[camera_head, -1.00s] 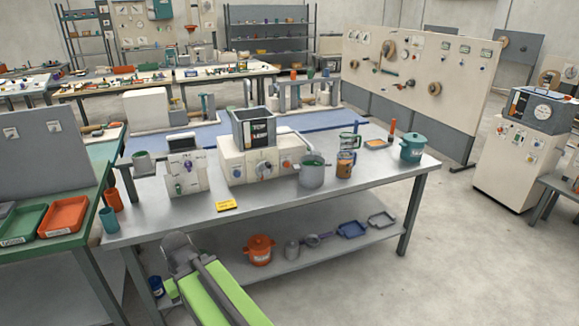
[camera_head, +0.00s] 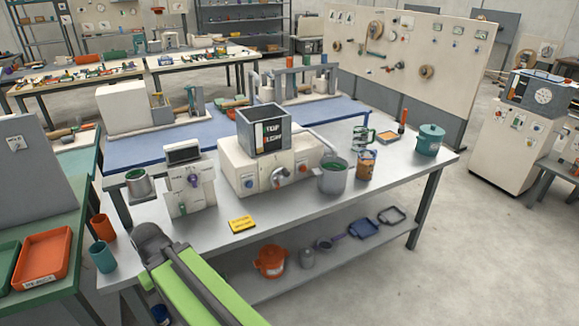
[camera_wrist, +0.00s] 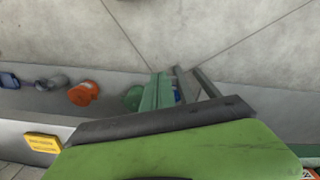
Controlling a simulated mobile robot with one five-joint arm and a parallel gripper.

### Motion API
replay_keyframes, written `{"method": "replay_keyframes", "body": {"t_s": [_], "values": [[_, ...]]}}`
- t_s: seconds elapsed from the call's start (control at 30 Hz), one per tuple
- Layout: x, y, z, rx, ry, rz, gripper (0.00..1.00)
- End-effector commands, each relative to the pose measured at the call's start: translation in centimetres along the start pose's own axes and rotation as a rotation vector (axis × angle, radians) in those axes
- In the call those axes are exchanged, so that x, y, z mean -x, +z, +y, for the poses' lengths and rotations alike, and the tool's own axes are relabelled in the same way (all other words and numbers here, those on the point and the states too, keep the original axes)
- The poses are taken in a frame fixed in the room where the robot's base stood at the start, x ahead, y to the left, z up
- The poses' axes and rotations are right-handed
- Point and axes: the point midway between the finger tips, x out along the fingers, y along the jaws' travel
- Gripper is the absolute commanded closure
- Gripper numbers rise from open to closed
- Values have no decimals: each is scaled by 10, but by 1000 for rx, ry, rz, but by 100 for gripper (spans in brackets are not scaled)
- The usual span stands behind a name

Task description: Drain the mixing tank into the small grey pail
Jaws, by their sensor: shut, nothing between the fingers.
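The mixing tank seems to be the open grey box (camera_head: 264,132) with a printed sign, on a cream housing (camera_head: 240,170) with knobs and a round valve-like fitting on its front. A grey pail (camera_head: 332,178) with green inside stands at the housing's front right corner. A smaller grey pail (camera_head: 138,184) with green inside is at the left, beside a cream unit (camera_head: 190,185). I cannot tell which pail is meant. My green and dark arm reaches up to the table's front left edge. I cannot make out my gripper's fingers in either view.
A yellow card (camera_head: 242,225) lies near the table's front edge. A brown-filled jug (camera_head: 366,166) and teal pot (camera_head: 430,140) stand at right. An orange pot (camera_head: 270,261) is on the lower shelf; it also shows in the wrist view (camera_wrist: 83,93). The front right tabletop is clear.

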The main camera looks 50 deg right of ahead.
Motion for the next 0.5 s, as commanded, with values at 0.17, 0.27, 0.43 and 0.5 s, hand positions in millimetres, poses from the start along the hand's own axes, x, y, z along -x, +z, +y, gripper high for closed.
{"method": "replay_keyframes", "body": {"t_s": [0.17, 0.27, 0.43, 0.5], "values": [[0, 0, 0, 0, 0, 0, 100], [0, 0, 0, 0, 0, 0, 100], [1, -26, 1, -63, -32, 106, 100], [3, -59, 0, -142, -85, 239, 100]]}}
